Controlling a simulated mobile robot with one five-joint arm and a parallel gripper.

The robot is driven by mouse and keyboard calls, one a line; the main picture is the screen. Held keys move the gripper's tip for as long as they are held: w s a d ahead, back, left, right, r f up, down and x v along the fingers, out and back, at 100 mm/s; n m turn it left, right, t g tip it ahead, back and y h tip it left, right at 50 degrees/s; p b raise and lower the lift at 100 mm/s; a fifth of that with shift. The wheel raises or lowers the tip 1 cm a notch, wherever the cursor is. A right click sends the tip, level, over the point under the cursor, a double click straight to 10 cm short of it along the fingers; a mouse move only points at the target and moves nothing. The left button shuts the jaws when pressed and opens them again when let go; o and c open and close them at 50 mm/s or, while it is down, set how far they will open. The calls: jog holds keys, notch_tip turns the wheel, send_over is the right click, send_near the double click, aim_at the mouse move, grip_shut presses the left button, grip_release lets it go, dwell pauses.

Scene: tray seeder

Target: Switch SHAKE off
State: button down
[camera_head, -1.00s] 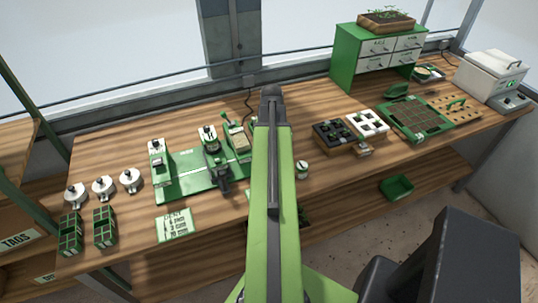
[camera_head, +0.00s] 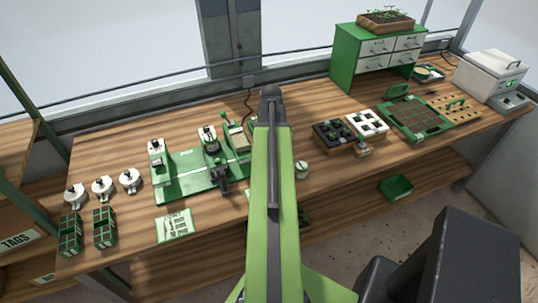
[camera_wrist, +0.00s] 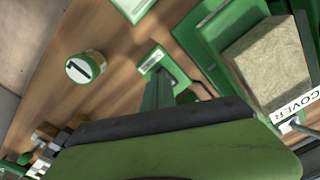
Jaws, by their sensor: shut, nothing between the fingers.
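The green seeder base (camera_head: 185,187) stands on the bench left of my arm, with white-topped green units and a black part on it. No SHAKE label is readable in either view. In the wrist view a small green plate (camera_wrist: 150,62) with a white label, too blurred to read, lies beside a dark green upright piece (camera_wrist: 158,92). A COVER label (camera_wrist: 298,105) sits at the right, below a tan block (camera_wrist: 268,62). My gripper (camera_wrist: 165,130) shows as a broad green and black shape across the bottom of the wrist view, shut and empty. In the head view my arm hides it.
A round jar (camera_wrist: 85,68) marked 1 stands apart on the wood; it also shows in the head view (camera_head: 302,169). A note card (camera_head: 174,226) lies at the bench front. Black and white cell trays (camera_head: 335,132) stand right of my arm, before a green drawer cabinet (camera_head: 345,70).

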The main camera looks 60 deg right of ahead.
jog(key=shift+f+b, duration=0.9)
dwell(0.6)
jog(key=shift+r, duration=0.1)
notch_tip(320, 180, up, 7)
jog(key=p, duration=0.7)
dwell(0.4)
